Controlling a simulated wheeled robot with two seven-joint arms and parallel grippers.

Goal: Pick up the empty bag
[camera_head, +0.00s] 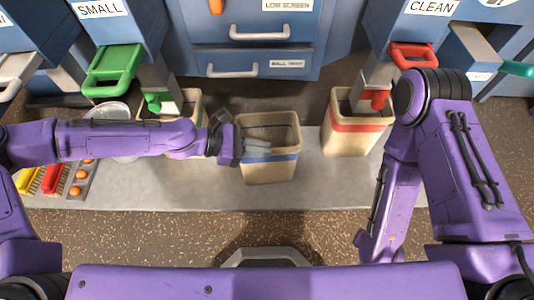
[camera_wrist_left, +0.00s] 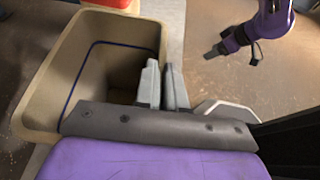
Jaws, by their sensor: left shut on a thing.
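The empty bag (camera_head: 268,172) is a tan, open-topped bag with a blue band, standing upright on the grey ledge between two other bags. In the left wrist view its inside (camera_wrist_left: 112,72) looks bare, with a blue line around the wall.
A red-banded bag (camera_head: 350,138) stands to the right under a red-handled chute (camera_head: 413,55). A green-banded bag (camera_head: 188,108) stands to the left, partly behind my left arm. Blue drawers (camera_head: 252,62) rise behind. A tray with orange balls (camera_head: 80,175) lies far left.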

